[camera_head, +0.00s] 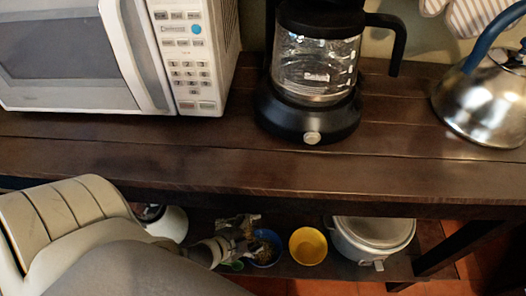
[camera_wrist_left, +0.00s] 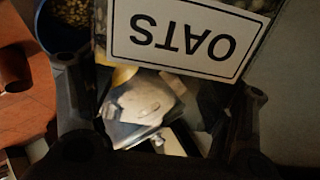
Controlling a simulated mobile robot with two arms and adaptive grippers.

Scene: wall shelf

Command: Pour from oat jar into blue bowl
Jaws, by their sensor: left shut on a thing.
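My left gripper (camera_head: 222,246) reaches onto the lower shelf from the left in the head view. In the left wrist view the gripper (camera_wrist_left: 165,105) is shut on the oat jar (camera_wrist_left: 190,35), whose white OATS label appears upside down. In the head view the jar is small and partly hidden, so its exact tilt is hard to tell. The blue bowl (camera_head: 271,262) is just right of the gripper, on the lower shelf. It also shows at the upper left in the left wrist view (camera_wrist_left: 44,32), with pale oat-like pieces in it. My right gripper is not in view.
A yellow bowl (camera_head: 308,246) stands right of the blue bowl, then a white rice cooker (camera_head: 372,240). A white rounded thing (camera_head: 168,222) is left. The upper shelf (camera_head: 250,165) overhangs them, holding a microwave (camera_head: 120,55), coffee maker (camera_head: 312,115) and kettle (camera_head: 482,100).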

